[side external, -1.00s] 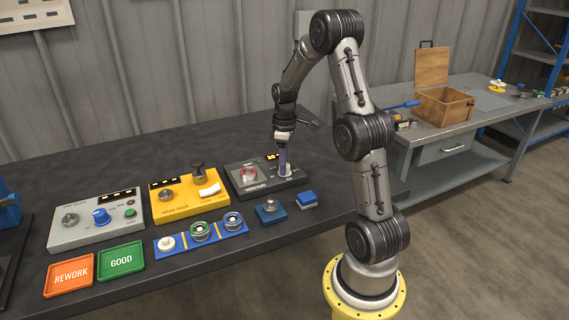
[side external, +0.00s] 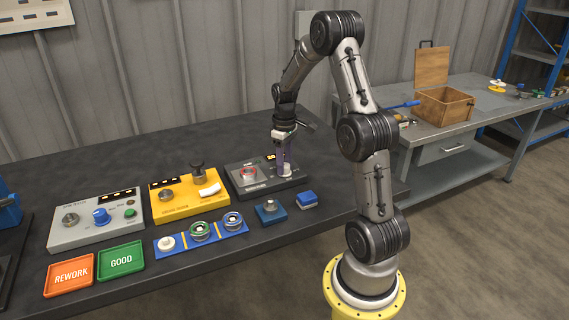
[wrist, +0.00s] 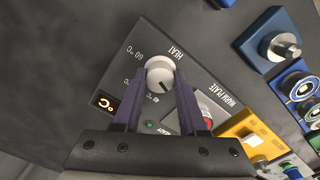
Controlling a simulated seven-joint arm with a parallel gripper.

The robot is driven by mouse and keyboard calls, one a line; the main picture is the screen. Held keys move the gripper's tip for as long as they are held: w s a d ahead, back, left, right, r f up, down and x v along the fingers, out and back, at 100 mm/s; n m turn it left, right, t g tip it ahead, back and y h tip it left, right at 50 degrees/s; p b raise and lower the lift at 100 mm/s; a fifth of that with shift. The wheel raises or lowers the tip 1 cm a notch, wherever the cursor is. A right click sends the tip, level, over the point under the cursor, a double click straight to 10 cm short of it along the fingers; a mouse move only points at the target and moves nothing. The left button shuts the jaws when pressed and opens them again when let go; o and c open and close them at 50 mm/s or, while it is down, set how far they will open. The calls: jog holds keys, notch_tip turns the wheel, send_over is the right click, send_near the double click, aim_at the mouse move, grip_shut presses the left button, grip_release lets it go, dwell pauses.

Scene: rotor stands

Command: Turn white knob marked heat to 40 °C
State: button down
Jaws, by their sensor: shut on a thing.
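The white knob (wrist: 160,70) marked HEAT is on the dark grey warm plate unit (wrist: 202,72), with 60 °C and 40 °C printed around it. A dark pointer line on the knob faces down and right in the wrist view; its exact reading is unclear. My gripper (wrist: 161,82) has its purple fingers on opposite sides of the knob, shut on it. In the side view my gripper (side external: 284,172) points down at the right part of the unit (side external: 262,187) and mostly hides the knob. The orange display (wrist: 105,103) is only partly readable.
A red-ringed plate (side external: 249,173) is left of my gripper on the same unit. A yellow unit (side external: 175,208) and a grey unit (side external: 80,236) stand further left. Blue blocks (side external: 270,212) lie in front.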

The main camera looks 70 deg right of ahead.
jog(key=m, duration=0.4)
jog(key=shift+r+m, duration=0.1)
jog(key=shift+m, duration=2.1)
jog(key=shift+c, duration=2.2)
grip_release()
notch_tip(320, 180, up, 14)
